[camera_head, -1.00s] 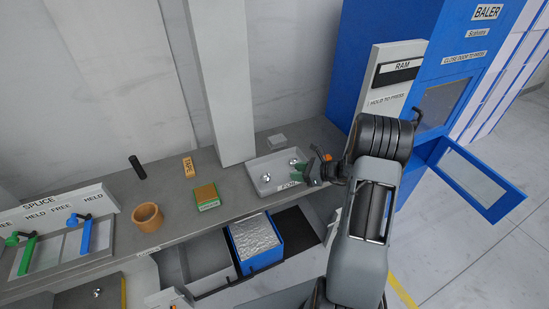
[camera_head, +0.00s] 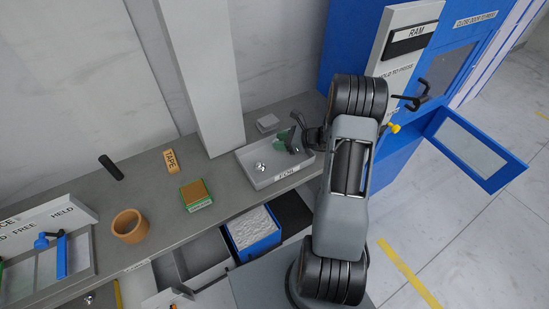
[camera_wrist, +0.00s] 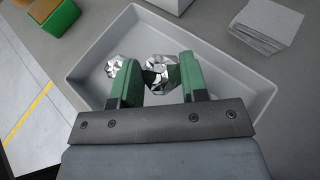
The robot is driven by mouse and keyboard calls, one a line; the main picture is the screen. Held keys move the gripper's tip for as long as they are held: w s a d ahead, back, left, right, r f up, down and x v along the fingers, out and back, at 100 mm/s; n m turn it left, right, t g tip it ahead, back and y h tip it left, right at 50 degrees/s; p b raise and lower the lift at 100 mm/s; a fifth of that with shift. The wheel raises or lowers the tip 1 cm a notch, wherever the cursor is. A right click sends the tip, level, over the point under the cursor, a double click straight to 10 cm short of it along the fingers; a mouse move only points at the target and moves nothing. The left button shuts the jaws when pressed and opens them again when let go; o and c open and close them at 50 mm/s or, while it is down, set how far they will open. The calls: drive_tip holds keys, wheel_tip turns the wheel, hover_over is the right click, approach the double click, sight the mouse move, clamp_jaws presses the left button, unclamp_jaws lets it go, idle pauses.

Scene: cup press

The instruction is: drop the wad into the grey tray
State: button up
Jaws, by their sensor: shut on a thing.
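The grey tray (camera_head: 262,184) is a shallow, labelled tray on the bench and fills much of the wrist view (camera_wrist: 232,108). My gripper (camera_wrist: 160,68) has green fingers and is over the tray. It is shut on a crumpled silver foil wad (camera_wrist: 162,76), which shows between the fingers.
A blue bin (camera_head: 262,245) stands below the bench edge. A pale stack (camera_head: 267,123) is behind the tray. The blue baler (camera_head: 345,45) stands right.

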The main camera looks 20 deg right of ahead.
drive_tip(key=shift+f+b, duration=0.55)
drive_tip(key=shift+f, duration=0.7)
drive_tip(key=o, duration=1)
drive_tip(key=shift+c, duration=0.2)
drive_tip(key=b+v, duration=0.1)
drive_tip(key=v, duration=1.3)
drive_tip(key=shift+f, duration=0.1)
